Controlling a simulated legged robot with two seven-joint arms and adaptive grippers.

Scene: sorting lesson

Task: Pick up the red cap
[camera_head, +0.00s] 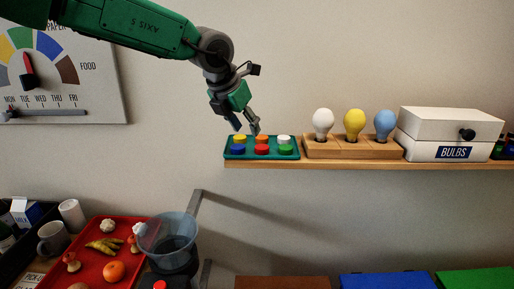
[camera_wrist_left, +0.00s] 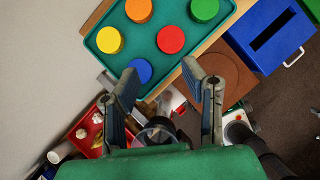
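The red cap (camera_head: 262,149) sits in the front row of a teal tray (camera_head: 227,155) on the wall shelf, between the blue cap (camera_head: 238,149) and the green cap (camera_head: 285,149). Behind are yellow, orange and white caps. My left gripper (camera_head: 247,130) is above the tray, fingers pointing down, apart and empty. In the left wrist view the red cap (camera_wrist_left: 171,39) lies beyond the open fingertips of my left gripper (camera_wrist_left: 160,76), and the blue cap (camera_wrist_left: 141,70) is near the left fingertip. The white cap is outside that view. My right gripper is not in view.
A wooden holder (camera_head: 352,151) with white, yellow and blue bulbs stands right of the tray, then a white BULBS box (camera_head: 450,135). Below are a red tray (camera_head: 75,262) with food items, a clear bin (camera_head: 167,232) and coloured boxes. The wall above the shelf is bare.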

